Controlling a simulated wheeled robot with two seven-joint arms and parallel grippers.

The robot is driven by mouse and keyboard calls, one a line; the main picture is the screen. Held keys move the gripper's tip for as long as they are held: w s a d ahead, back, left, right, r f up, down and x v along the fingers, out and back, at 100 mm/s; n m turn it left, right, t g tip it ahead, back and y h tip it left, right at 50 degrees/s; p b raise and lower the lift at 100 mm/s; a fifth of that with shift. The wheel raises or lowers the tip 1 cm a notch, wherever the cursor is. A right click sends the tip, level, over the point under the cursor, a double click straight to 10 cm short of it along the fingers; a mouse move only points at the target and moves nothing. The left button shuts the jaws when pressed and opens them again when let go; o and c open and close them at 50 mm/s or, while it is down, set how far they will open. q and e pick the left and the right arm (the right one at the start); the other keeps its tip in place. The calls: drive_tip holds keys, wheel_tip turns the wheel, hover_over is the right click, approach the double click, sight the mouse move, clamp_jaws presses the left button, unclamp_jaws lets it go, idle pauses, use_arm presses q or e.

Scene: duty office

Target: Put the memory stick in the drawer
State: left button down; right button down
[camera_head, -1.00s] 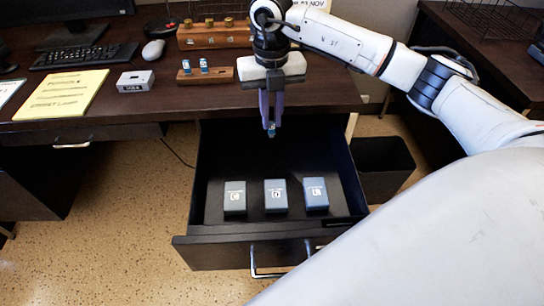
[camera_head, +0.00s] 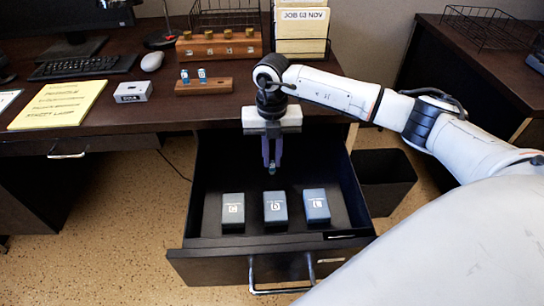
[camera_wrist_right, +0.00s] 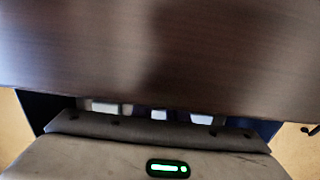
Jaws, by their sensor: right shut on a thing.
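The open drawer (camera_head: 210,262) is pulled out below the desk, with three grey-blue boxes standing in its front part. My right gripper (camera_head: 272,160) points down over the rear part of the drawer, behind the boxes. It is shut on the memory stick (camera_head: 272,170), a small bluish piece that barely shows at its fingertips. I cannot tell how high it is above the drawer floor. The right wrist view does not show the fingertips or the stick. My left gripper is out of view.
The boxes (camera_head: 233,210), (camera_head: 275,207) and (camera_head: 316,206) leave the drawer's rear floor bare. The desk edge (camera_head: 100,130) overhangs behind. A wooden holder (camera_head: 215,86) with two similar sticks stands on the desk. A black bin (camera_head: 385,168) stands right of the drawer.

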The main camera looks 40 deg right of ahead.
sight(272, 161)
drive_tip(key=shift+f, duration=0.1)
drive_tip(key=c, duration=1.7)
unclamp_jaws()
drive_tip(key=shift+c, duration=0.2)
wheel_tip(272, 161, up, 12)
drive_tip(key=p, duration=0.2)
drive_tip(key=shift+r, duration=0.25)
